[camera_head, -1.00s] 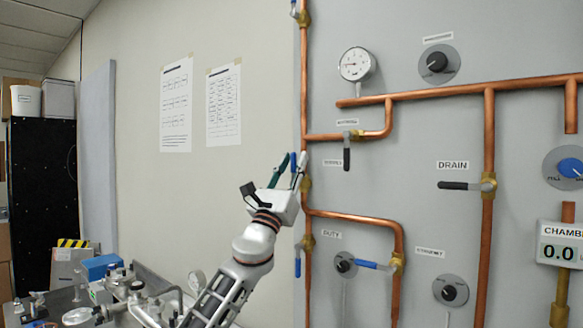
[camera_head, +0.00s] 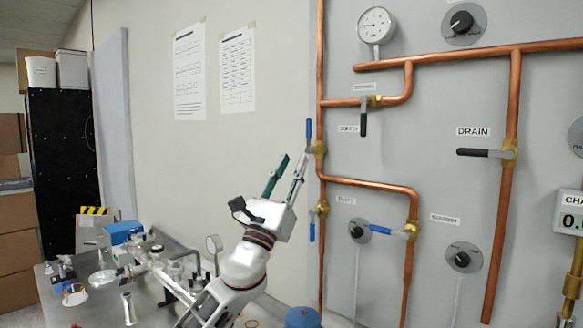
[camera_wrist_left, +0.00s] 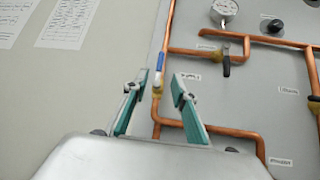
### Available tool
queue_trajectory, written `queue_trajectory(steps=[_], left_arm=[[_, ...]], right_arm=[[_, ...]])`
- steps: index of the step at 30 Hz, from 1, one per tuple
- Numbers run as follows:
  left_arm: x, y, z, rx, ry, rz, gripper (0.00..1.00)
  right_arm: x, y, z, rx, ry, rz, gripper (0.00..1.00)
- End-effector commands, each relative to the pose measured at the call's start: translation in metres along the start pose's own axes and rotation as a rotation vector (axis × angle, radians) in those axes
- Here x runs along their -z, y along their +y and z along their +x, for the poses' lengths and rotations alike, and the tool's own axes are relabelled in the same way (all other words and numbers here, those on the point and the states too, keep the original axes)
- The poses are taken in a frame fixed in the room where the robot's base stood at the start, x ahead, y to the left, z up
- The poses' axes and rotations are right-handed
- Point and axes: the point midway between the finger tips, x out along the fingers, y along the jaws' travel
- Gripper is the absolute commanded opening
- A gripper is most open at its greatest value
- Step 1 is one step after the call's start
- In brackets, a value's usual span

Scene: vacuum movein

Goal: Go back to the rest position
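My left gripper (camera_head: 292,163) reaches up from the bottom of the head view, in front of the pale wall beside the grey pipe panel (camera_head: 440,120). Its two green-and-grey fingers are spread with nothing between them, also in the left wrist view (camera_wrist_left: 159,84). A valve with an upright blue handle (camera_head: 309,135) sits on the left vertical copper pipe, just right of the fingertips and apart from them in the head view. In the left wrist view this blue handle (camera_wrist_left: 160,62) shows beyond the gap between the fingertips. My right gripper is not in view.
A metal table (camera_head: 95,300) with vacuum fittings and a blue box (camera_head: 124,232) stands at the lower left. Cardboard boxes (camera_head: 15,240) and a black cabinet (camera_head: 60,160) are behind it. The panel carries copper pipes, a gauge (camera_head: 376,26) and several more valves.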

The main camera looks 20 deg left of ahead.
Motion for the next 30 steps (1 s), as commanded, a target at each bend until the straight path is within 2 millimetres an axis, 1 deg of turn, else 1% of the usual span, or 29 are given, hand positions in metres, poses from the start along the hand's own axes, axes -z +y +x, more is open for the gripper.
queue_trajectory(steps=[11,14,16,17,20,21,23,24,26,27,29,30], left_arm=[[0.001,0.000,0.000,-0.001,0.001,-0.002,0.27],[0.008,0.002,-0.009,-0.019,0.016,-0.043,0.27],[0.021,0.008,-0.025,-0.058,0.042,-0.117,0.27],[0.028,0.011,-0.035,-0.083,0.055,-0.162,0.27],[0.059,0.027,-0.079,-0.200,0.116,-0.351,0.27],[0.072,0.034,-0.101,-0.258,0.142,-0.436,0.27],[0.092,0.044,-0.136,-0.353,0.178,-0.560,0.27],[0.104,0.050,-0.159,-0.418,0.200,-0.638,0.27],[0.121,0.058,-0.196,-0.520,0.231,-0.748,0.27],[0.131,0.063,-0.221,-0.590,0.249,-0.819,0.27],[0.145,0.069,-0.260,-0.698,0.272,-0.914,0.27],[0.153,0.072,-0.286,-0.771,0.285,-0.972,0.27]], right_arm=[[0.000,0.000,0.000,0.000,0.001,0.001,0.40],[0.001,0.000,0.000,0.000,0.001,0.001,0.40],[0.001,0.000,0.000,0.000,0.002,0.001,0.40],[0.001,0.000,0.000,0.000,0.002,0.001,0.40],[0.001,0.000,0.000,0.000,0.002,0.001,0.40],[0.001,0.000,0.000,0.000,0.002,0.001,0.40],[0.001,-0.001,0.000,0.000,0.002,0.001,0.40],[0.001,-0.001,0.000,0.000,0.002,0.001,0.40],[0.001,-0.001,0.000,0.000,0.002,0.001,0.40],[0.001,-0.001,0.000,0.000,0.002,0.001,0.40],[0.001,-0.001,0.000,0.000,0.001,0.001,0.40],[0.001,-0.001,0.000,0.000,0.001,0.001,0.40]])
